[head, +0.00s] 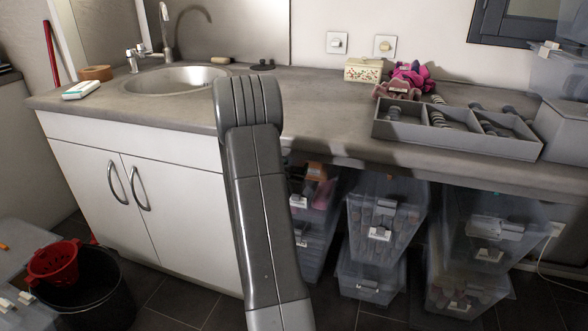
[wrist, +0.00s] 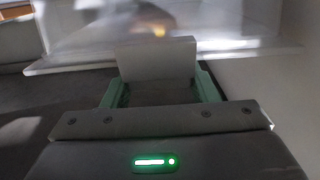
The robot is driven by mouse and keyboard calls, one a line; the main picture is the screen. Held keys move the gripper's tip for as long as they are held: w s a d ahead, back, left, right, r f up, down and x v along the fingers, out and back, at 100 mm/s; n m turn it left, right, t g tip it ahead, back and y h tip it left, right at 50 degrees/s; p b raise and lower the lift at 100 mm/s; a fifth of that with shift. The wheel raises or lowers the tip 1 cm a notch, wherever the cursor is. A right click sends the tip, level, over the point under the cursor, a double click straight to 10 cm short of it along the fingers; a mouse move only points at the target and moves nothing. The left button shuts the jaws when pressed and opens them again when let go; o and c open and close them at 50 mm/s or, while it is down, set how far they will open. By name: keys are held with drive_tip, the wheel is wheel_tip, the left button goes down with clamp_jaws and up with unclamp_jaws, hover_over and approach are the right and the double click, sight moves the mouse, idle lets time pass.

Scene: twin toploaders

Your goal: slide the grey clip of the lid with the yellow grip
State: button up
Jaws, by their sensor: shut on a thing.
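My gripper (wrist: 158,84) shows in the wrist view, with green fingers on either side of a flat light grey piece. It is shut on this piece, which looks like the grey clip (wrist: 156,58). The clip's far end reaches a blurred, pale, see-through edge that may be the lid (wrist: 235,46). A small yellow-orange patch (wrist: 159,31) shows behind the clip; I cannot tell if it is the yellow grip. In the head view my arm hides part of the counter, and neither my gripper nor the lid can be made out there.
The head view shows a grey counter (head: 310,115) with a sink (head: 172,80) and a divided grey tray (head: 455,130). Clear storage boxes (head: 386,208) stand below it. A black bucket (head: 95,290) with a red strainer (head: 54,262) is at lower left. A pale surface (wrist: 275,85) lies close at right in the wrist view.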

drive_tip(key=shift+x, duration=0.9)
drive_tip(key=o, duration=1.4)
drive_tip(key=p+v, duration=0.1)
drive_tip(key=v, duration=1.3)
drive_tip(key=shift+w+d, duration=0.1)
drive_tip(key=shift+w, duration=0.05)
